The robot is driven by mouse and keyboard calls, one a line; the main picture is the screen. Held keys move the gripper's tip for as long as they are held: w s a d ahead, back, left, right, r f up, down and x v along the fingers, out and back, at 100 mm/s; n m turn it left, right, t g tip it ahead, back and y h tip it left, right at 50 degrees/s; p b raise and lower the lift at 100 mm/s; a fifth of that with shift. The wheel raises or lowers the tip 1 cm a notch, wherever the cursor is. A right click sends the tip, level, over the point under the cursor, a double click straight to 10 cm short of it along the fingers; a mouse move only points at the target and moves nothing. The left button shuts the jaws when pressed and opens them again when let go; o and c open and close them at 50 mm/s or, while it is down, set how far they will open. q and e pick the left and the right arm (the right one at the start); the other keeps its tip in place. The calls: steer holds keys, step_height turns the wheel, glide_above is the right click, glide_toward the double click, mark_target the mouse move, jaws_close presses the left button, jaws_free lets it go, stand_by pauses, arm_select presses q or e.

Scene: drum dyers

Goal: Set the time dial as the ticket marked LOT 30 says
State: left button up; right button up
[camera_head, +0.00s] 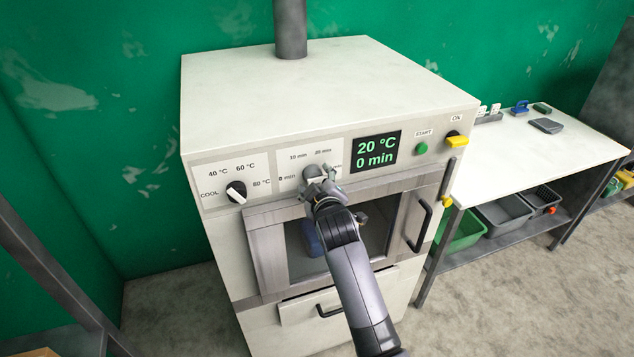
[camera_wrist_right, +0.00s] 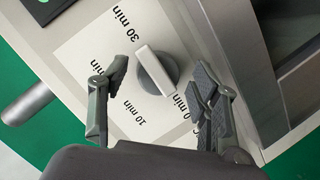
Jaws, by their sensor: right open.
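The time dial (camera_wrist_right: 157,72) is a round grey knob with a white bar, on a white panel marked 0, 10, 20 and 30 min. In the wrist view its bar slants between the 0 min and 30 min sides. The display (camera_head: 376,151) reads 20 °C and 0 min. My right gripper (camera_head: 320,182) is at the dial; in the wrist view its open fingers (camera_wrist_right: 160,78) stand on either side of the knob, with no clear contact. Small white cards (camera_head: 488,110) stand in a holder on the side table; their writing is too small to read. My left gripper is out of view.
The temperature dial (camera_head: 236,192) is left of the time dial. A green START button (camera_head: 421,148) and yellow ON switch (camera_head: 457,141) are at the right. The oven-like door's handle (camera_head: 419,222) sticks out below. The side table (camera_head: 560,150) holds several small items.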

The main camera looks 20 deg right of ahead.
steer(key=v, duration=1.2)
stand_by(0.3)
